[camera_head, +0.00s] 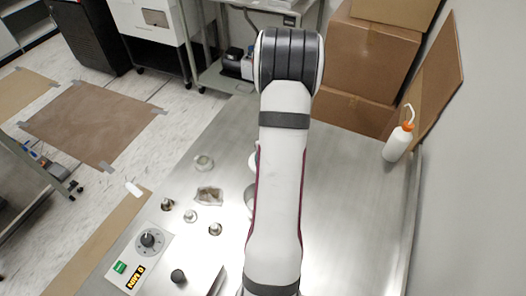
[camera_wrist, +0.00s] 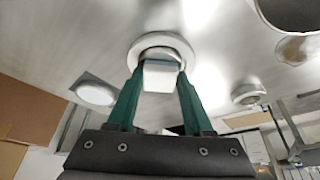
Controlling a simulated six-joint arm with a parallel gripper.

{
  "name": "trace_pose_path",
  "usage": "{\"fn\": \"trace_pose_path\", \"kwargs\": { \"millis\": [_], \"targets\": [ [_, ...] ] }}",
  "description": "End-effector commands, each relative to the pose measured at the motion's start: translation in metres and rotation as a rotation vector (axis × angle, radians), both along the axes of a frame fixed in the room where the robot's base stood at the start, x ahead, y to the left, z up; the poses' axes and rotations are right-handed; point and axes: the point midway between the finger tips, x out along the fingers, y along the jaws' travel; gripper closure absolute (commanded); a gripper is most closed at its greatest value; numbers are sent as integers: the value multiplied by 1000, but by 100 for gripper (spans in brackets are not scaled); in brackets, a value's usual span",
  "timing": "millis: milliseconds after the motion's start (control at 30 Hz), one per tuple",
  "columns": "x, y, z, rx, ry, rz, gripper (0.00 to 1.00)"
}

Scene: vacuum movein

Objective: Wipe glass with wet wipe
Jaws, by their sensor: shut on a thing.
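In the wrist view my gripper (camera_wrist: 159,76) has its two green fingers closed on a small white piece (camera_wrist: 160,82), which could be the wet wipe. Its fingertips are at a round, pale, rimmed thing (camera_wrist: 162,43) on the metal table; I cannot tell whether they touch it or whether it is the glass. In the head view my arm hides my gripper. A clear round glass dish (camera_head: 204,162) stands on the table left of my arm. White round things (camera_head: 252,161) show partly behind the arm.
Small metal fittings (camera_head: 190,215) and a clear piece with brown contents (camera_head: 209,195) lie left of my arm. A control box with a knob (camera_head: 148,238) is at front left. A wash bottle (camera_head: 398,142) stands at right, near cardboard boxes (camera_head: 368,60). The table's right part is clear.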

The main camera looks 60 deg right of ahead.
Motion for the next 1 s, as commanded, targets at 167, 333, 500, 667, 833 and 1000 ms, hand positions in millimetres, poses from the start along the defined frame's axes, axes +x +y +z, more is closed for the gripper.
{"fn": "trace_pose_path", "kwargs": {
  "millis": [167, 333, 500, 667, 833, 1000],
  "targets": [
    [-14, 9, 0, 2, 1, -3, 93],
    [-27, 17, 0, 2, 1, -3, 93],
    [-26, 16, 24, -6, 1, 1, 93],
    [-26, 16, 38, -5, 2, -1, 93],
    [-26, 15, 53, -7, 2, 0, 93],
    [-26, 15, 69, -6, 1, -1, 93]
  ]
}}
